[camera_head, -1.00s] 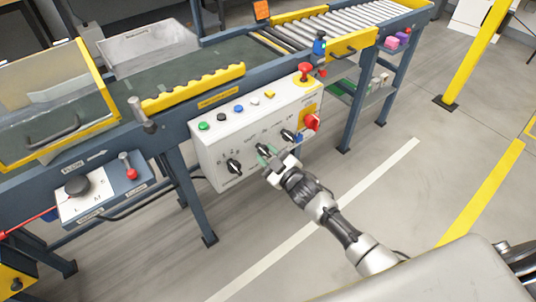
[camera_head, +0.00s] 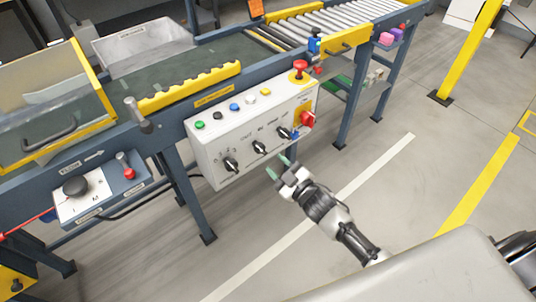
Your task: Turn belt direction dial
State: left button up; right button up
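A white control box (camera_head: 208,150) on the conveyor's side carries three black dials in a row: a left dial (camera_head: 231,164), a middle dial (camera_head: 259,147) and a right dial (camera_head: 284,132). Their labels are too small to read, so I cannot tell which sets belt direction. My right gripper (camera_head: 277,167) is in front of the box, below and right of the middle dial. Its greenish fingertips are apart with nothing between them, clear of the dials. My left gripper is not in view.
A red mushroom button (camera_head: 299,69) and a red rotary switch (camera_head: 307,119) are at the box's right end. Another panel (camera_head: 97,196) with a black knob is at left. The floor in front is clear.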

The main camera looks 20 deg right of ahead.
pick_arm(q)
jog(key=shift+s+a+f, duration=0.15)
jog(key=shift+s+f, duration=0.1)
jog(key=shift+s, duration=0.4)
pick_arm(e)
jog(key=shift+v, duration=2.3)
jog(key=shift+f, duration=0.1)
